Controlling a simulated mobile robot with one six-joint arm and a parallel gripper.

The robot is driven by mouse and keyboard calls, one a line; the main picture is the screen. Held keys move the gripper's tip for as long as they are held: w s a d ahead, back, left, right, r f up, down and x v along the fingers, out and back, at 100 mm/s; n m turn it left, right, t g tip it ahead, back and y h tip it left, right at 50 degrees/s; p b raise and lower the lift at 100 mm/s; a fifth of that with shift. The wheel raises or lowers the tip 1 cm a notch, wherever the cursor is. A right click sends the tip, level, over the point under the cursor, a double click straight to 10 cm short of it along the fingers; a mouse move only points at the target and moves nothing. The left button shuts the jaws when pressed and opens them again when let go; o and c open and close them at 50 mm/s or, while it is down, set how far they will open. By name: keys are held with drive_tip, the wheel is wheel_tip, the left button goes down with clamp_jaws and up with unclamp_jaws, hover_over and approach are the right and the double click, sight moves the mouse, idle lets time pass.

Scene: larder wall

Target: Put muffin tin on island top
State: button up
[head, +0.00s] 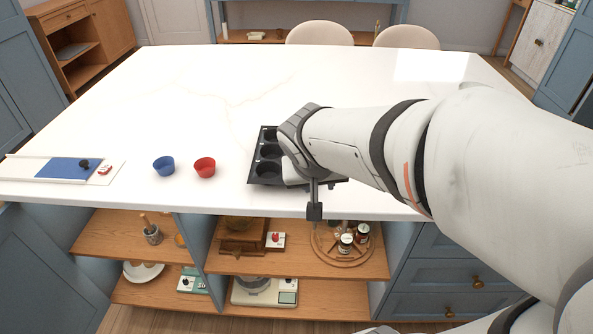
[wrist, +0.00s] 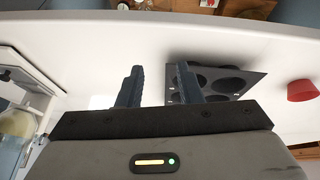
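The muffin tin (head: 266,169) is dark, with round cups. It lies on the white island top (head: 130,110) near the front edge. My arm hides its right part in the head view. In the wrist view, the tin (wrist: 232,80) shows to the right of and partly behind my right-hand finger. My gripper (wrist: 159,70) is open, with bare white surface showing between its two fingers. In the head view, a dark finger of my gripper (head: 315,208) hangs by the front edge, just beside the tin. Nothing is held.
A blue cup (head: 164,166) and a red cup (head: 205,167) stand left of the tin. A board with a blue sheet (head: 66,169) lies at the far left. Shelves (head: 310,262) with jars and boxes are below the edge. The back of the top is clear.

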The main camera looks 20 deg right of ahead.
drive_tip(key=s+a+f+n+g+y, duration=0.1)
drive_tip(key=s+a+n+g+y, duration=0.1)
drive_tip(key=s, duration=0.6)
drive_tip(key=shift+s+a+f+y, duration=0.15)
drive_tip(key=shift+s+f+y, duration=0.15)
drive_tip(key=shift+s+y, duration=0.1)
drive_tip(key=p+v, duration=0.2)
drive_tip(key=w+p+v, duration=0.1)
drive_tip(key=v, duration=0.1)
drive_tip(key=shift+r+p, duration=0.1)
drive_tip(key=shift+p, duration=0.25)
